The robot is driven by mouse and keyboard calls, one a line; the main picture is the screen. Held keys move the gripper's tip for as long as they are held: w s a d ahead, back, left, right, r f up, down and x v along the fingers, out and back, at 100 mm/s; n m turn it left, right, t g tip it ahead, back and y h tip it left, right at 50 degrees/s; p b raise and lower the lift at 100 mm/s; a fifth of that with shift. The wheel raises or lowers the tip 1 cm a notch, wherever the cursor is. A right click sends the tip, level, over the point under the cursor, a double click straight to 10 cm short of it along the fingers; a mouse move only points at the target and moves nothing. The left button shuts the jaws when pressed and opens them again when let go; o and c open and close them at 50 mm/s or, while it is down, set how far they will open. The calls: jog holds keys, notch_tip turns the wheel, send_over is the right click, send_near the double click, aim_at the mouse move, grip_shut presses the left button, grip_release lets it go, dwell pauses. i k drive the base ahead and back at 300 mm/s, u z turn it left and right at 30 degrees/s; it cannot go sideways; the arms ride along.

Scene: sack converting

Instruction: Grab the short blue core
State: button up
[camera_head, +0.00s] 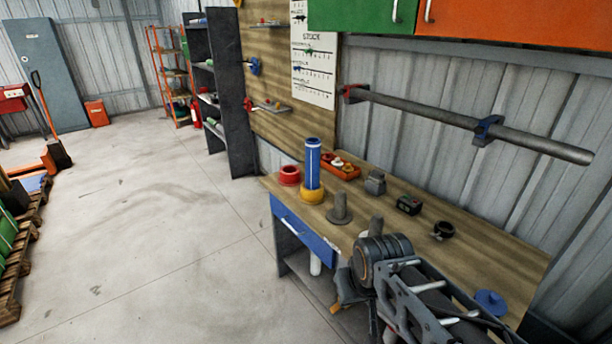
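A blue cylinder (313,165) stands upright on a yellow round base (312,193) at the far end of the wooden workbench (470,250). A flat blue disc (490,302) with a small raised middle lies at the near right end of the bench. I cannot tell for sure which of these is the short blue core. My arm is in the lower middle, in front of the bench. My gripper (341,304) seems to be the dark and orange part low beside the bench front, away from both blue things. Its fingers are too unclear to read.
Near the cylinder are a red ring (289,175), a grey flanged post (340,209) and an orange tray (340,167) of small parts. A grey block (375,182), a black box (409,204) and a dark ring (444,230) lie further right.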

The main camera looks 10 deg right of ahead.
aim_at(312, 144)
jog(key=u, duration=0.85)
jog(key=i, duration=3.8)
jog(key=z, duration=3.75)
